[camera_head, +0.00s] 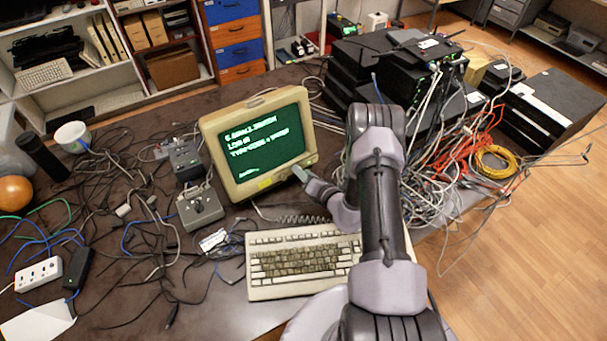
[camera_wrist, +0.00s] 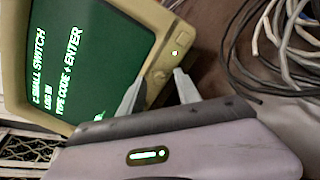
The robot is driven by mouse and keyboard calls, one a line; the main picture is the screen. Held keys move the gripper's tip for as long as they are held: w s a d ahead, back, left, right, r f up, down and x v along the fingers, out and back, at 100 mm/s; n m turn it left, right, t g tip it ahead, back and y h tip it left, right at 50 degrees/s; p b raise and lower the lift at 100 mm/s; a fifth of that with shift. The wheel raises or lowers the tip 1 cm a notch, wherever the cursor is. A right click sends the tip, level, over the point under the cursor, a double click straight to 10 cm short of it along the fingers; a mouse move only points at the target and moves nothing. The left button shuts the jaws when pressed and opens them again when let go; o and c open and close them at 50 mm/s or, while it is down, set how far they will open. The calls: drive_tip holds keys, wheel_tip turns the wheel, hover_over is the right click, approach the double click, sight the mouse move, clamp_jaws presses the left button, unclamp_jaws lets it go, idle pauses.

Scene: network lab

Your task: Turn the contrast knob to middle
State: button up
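The beige monitor (camera_head: 213,130) stands on the dark table with green text on its screen. It also shows, tilted, in the wrist view (camera_wrist: 150,18). My gripper (camera_head: 302,173) is at the monitor's lower right corner. In the wrist view its two fingertips (camera_wrist: 161,74) are spread apart, one to each side of the knob. I cannot tell whether they touch it. The knob is too small to make out clearly in the head view, and its setting cannot be read.
A beige keyboard (camera_head: 305,263) lies in front of the monitor. Small grey boxes (camera_head: 200,208) and tangled cables lie to the left. Stacked black network devices (camera_head: 365,60) with many cables (camera_head: 440,140) crowd the right, close to my arm.

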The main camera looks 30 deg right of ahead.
drive_tip(key=shift+w, duration=0.15)
clamp_jaws()
